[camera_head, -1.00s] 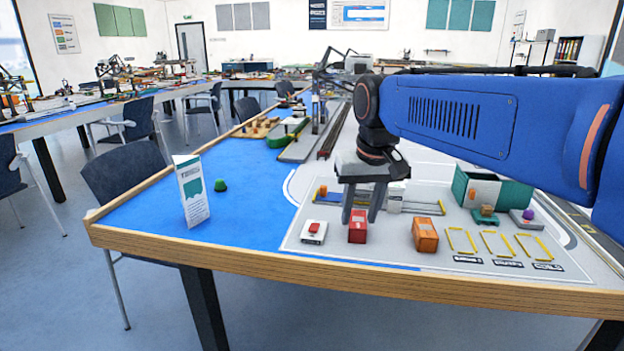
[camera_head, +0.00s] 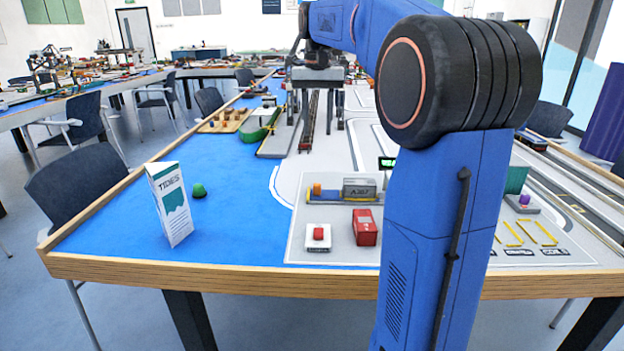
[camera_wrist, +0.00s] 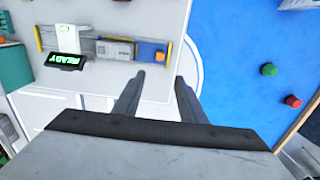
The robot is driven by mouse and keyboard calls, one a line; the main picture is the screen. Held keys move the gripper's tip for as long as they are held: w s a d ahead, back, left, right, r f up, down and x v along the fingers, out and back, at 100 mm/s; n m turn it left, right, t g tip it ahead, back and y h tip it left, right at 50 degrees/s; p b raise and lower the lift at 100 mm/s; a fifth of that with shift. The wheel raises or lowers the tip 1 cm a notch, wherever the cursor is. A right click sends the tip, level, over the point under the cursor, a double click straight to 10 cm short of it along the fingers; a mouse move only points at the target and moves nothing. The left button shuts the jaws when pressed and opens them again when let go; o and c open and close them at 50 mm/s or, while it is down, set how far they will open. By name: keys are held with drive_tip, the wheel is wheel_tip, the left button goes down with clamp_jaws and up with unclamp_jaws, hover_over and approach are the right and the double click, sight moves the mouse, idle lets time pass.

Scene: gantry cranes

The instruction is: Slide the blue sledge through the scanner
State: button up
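The blue sledge (camera_head: 328,196) sits on a track with yellow ends and carries an orange block (camera_head: 317,189). It also shows in the wrist view (camera_wrist: 147,57), close beside the scanner. The scanner (camera_head: 359,188) is a grey box over the track. In the wrist view, the scanner (camera_wrist: 116,50) is left of the orange block (camera_wrist: 160,55), and the display (camera_wrist: 67,60) reads READY in green. My gripper (camera_wrist: 158,78) is open and empty, its two fingers apart, and does not touch the sledge. In the head view my arm hides part of the station, including the track's right end.
A red button box (camera_head: 318,236) and a red block (camera_head: 365,227) stand in front of the track. A folded card (camera_head: 170,204) and a green dome (camera_head: 198,189) stand on the blue surface at left. A red piece (camera_wrist: 292,101) shows in the wrist view. Rails run behind.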

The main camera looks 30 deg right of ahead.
sight(318, 184)
wheel_tip(318, 184, down, 17)
drive_tip(key=shift+f, duration=0.1)
idle(0.5)
drive_tip(key=shift+c, duration=0.4)
drive_tip(key=shift+s, duration=0.1)
clamp_jaws()
